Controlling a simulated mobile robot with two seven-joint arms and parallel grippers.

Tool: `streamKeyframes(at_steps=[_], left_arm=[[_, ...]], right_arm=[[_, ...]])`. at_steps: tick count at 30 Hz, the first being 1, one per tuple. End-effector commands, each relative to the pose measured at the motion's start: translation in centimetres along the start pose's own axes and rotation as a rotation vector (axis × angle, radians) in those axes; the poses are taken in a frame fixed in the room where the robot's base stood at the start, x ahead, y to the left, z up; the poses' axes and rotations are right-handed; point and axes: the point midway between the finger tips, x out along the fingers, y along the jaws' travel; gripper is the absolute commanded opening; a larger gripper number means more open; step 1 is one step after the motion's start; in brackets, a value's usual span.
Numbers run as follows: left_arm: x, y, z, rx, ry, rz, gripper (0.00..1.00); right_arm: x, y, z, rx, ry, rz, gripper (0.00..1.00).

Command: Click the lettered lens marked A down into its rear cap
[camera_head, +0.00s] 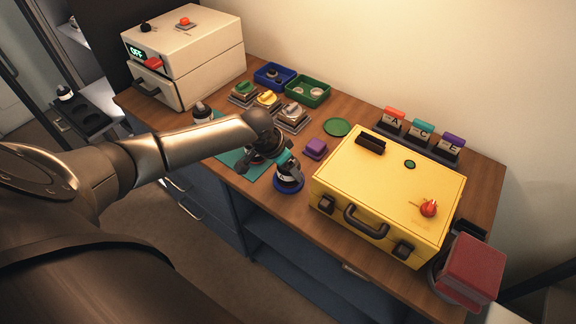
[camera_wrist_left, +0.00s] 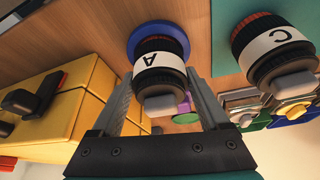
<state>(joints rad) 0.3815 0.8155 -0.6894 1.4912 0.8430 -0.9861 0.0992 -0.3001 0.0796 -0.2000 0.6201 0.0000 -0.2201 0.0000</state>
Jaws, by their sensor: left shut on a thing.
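Lens A (camera_wrist_left: 158,66) is a black, ribbed cylinder with a white band marked A and a grey knob on its end. It also shows in the head view (camera_head: 289,174). A blue round rear cap (camera_head: 288,186) lies at its base on the wooden table, and shows in the wrist view (camera_wrist_left: 132,48) as a ring around the lens's base. My left gripper (camera_head: 283,160) is shut on lens A, one finger on each side (camera_wrist_left: 160,88). Lens A stands over the cap; I cannot tell if it is fully seated. My right gripper is not in view.
The yellow case (camera_head: 385,180) stands close to the right of the cap. A purple block (camera_head: 316,149) is behind it. Lens C (camera_wrist_left: 275,48) stands nearby in the wrist view. Lettered cards (camera_head: 422,131) stand in a rack at the back. A teal mat (camera_head: 232,160) lies to the left.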

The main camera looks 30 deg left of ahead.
Motion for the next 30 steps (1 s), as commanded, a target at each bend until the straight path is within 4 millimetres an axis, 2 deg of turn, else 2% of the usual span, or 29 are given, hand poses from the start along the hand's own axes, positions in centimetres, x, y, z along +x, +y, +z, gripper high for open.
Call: streamKeyframes(at_steps=[30], left_arm=[[-0.01,-0.02,-0.16,0.000,0.005,0.000,0.23]], right_arm=[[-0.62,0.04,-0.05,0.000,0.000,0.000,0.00]])
